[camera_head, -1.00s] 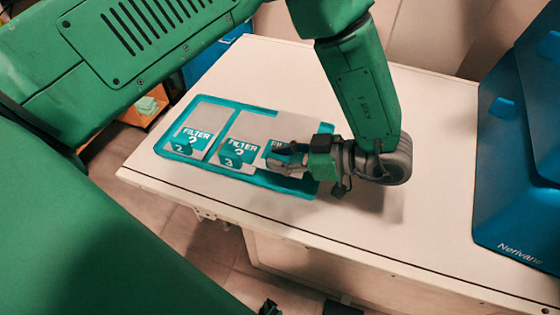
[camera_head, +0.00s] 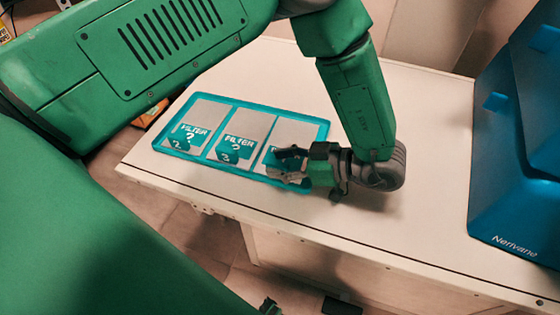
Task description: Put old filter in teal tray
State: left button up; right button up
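The teal tray (camera_head: 318,131) lies flat on the white tabletop, left of the middle of the view. It has three compartments side by side with pale floors and teal panels marked "FILTER ?". The left panel (camera_head: 187,136) carries a 2 and the middle panel (camera_head: 235,147) a 3. The right panel (camera_head: 264,158) is partly hidden by my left gripper (camera_head: 288,166). That gripper is over the right compartment's near end, its fingers apart with a gap between them. I see no separate old filter in it. I cannot tell whether the fingers touch the tray.
Blue stacked bins (camera_head: 515,205) marked "Nerivane" stand at the right. The white tabletop (camera_head: 430,130) is clear between my wrist and the bins. Its front edge runs below the tray. My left arm covers the upper left.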

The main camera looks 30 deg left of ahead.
pick_arm(q)
jog(key=shift+s+d+f, duration=0.25)
jog(key=shift+d+f, duration=0.1)
jog(key=shift+a+r, duration=0.1)
jog(key=shift+a, duration=0.05)
jog(key=shift+w+r, duration=0.15)
jog(key=shift+r, duration=0.15)
jog(key=b+v, duration=0.1)
jog(key=v, duration=1)
jog(key=shift+w+d+r, duration=0.2)
jog(key=shift+d+r, duration=0.05)
jog(key=shift+r, duration=0.05)
jog(key=shift+w+d+r, duration=0.1)
jog(key=shift+d+r, duration=0.1)
jog(key=shift+r, duration=0.05)
jog(key=shift+d, duration=0.2)
